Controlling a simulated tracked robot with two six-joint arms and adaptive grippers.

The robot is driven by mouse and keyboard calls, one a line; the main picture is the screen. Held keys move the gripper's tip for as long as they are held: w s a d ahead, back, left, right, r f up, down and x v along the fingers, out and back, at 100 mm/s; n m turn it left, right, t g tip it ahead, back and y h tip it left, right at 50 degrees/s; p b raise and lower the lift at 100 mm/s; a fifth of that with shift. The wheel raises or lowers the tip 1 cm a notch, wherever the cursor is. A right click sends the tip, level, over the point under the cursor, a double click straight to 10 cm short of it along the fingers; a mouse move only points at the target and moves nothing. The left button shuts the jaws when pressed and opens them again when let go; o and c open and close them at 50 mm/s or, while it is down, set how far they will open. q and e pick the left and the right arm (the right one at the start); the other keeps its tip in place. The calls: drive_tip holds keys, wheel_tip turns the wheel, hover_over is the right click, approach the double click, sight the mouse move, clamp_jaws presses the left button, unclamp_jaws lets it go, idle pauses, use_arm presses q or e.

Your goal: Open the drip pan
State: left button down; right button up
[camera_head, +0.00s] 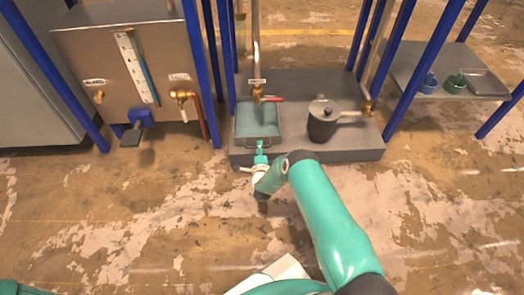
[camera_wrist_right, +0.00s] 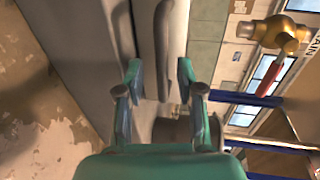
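The drip pan (camera_head: 257,122) is a square, grey-green tray set in the dark grey plinth under a brass valve with a red lever. My right gripper (camera_head: 261,151) is at the pan's front edge. In the wrist view, my right gripper (camera_wrist_right: 161,75) is open, with the handle's near end between its fingertips. I cannot tell whether they touch it. The handle is hidden by the gripper in the head view. My left gripper is not in view.
The plinth (camera_head: 345,150) carries a dark lidded pot (camera_head: 322,120) right of the pan. The brass valve (camera_head: 257,94) hangs close above the pan. Blue posts (camera_head: 213,75) stand beside a steel tank (camera_head: 105,60). The floor in front is mostly clear.

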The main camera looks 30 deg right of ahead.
drive_tip(key=shift+w+d+f, duration=0.1)
drive_tip(key=shift+w+d, duration=0.25)
drive_tip(key=shift+w, duration=0.2)
clamp_jaws()
